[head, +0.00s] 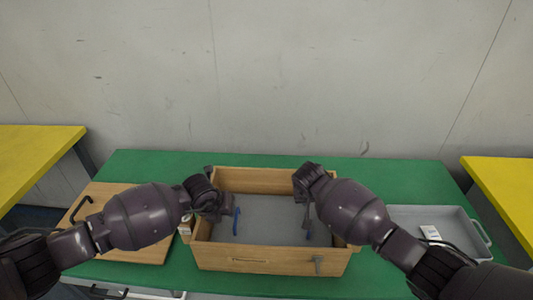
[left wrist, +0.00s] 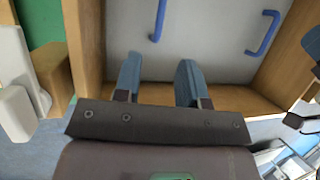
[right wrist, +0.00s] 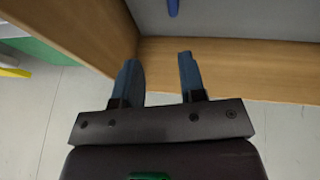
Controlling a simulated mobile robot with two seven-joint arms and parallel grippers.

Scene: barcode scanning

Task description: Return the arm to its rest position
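My left gripper (head: 226,212) and my right gripper (head: 306,216) hang over the left and right parts of a wooden box (head: 270,260) on the green table. In the left wrist view my left gripper (left wrist: 158,82) has its two blue fingers apart with nothing between them. In the right wrist view my right gripper (right wrist: 160,80) is also open and empty. The box has a grey floor with two blue handles, a left one (left wrist: 159,20) and a right one (left wrist: 264,34). The forearms hide parts of the table.
A grey tray (head: 460,226) with a small white item (head: 430,232) lies at right. A wooden board (head: 140,248) with a black handle (head: 81,208) lies at left. Yellow tables stand at left (head: 35,155) and right (head: 505,190). The green table (head: 390,175) is clear along the back.

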